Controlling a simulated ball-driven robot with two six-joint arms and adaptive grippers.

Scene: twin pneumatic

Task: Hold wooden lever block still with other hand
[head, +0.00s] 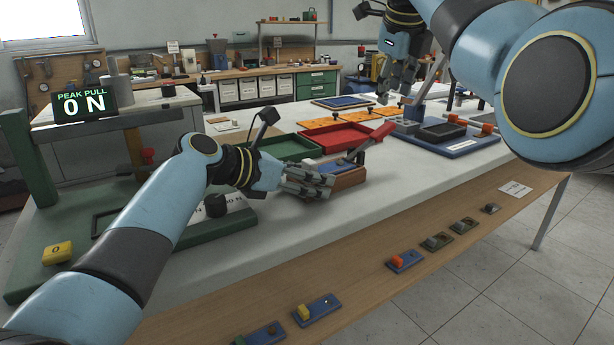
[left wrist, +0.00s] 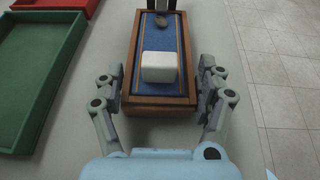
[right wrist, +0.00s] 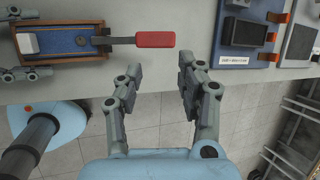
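The wooden lever block (head: 350,181) stands on the white table, with a blue top, a white cube (left wrist: 158,67) on it and a lever with a red handle (right wrist: 155,40). My left gripper (head: 322,183) is at the block's near end. In the left wrist view its fingers stand on either side of the wooden body (left wrist: 160,103), close to it. In the right wrist view a gap shows between a finger and the block's side.
A green tray (head: 290,147) and a red tray (head: 335,138) lie behind the block. A blue board with a dark tray (head: 462,146) is to the right. A display reading 0 N (head: 84,103) stands at left. A lower wooden shelf (head: 365,283) with small blocks runs along the front.

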